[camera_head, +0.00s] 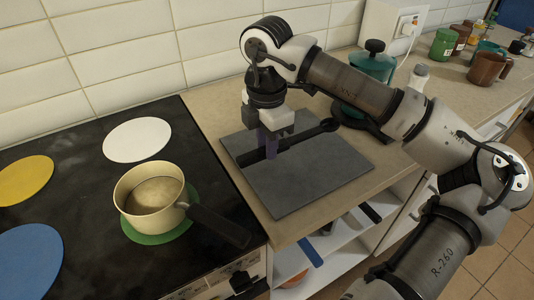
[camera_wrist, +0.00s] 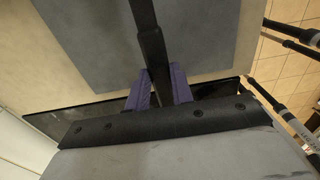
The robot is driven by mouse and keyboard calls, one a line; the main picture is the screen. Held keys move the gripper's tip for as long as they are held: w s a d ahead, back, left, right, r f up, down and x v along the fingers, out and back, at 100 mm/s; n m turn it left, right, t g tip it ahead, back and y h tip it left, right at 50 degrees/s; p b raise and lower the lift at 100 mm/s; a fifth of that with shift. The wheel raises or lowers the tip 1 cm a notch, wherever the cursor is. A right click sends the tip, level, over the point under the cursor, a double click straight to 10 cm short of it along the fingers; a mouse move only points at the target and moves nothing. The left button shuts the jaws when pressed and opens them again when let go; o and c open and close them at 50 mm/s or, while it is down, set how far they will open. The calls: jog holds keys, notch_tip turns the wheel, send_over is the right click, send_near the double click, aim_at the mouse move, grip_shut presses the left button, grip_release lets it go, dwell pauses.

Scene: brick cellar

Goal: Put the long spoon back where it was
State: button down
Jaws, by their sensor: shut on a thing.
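The long spoon (camera_head: 304,134) is dark, with a straight handle and a small rounded end at the right. My gripper (camera_head: 271,152) points down and is shut on its handle, near the left end. The spoon lies level over the grey board (camera_head: 310,178); I cannot tell whether it touches the board or is just above it. In the wrist view the dark handle (camera_wrist: 152,45) runs up between the purple fingers of my gripper (camera_wrist: 160,90). The far end of the spoon is out of that view.
A cream pot (camera_head: 140,204) with a dark handle stands on a green disc on the black stove (camera_head: 90,145), left of the board. White, yellow and blue discs lie around it.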

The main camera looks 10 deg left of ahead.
jog(key=shift+f, duration=2)
jog(key=shift+f, duration=0.2)
jog(key=c, duration=1.2)
grip_release()
notch_tip(320, 180, up, 12)
jog(key=shift+r+b, duration=0.2)
jog(key=shift+b, duration=0.25)
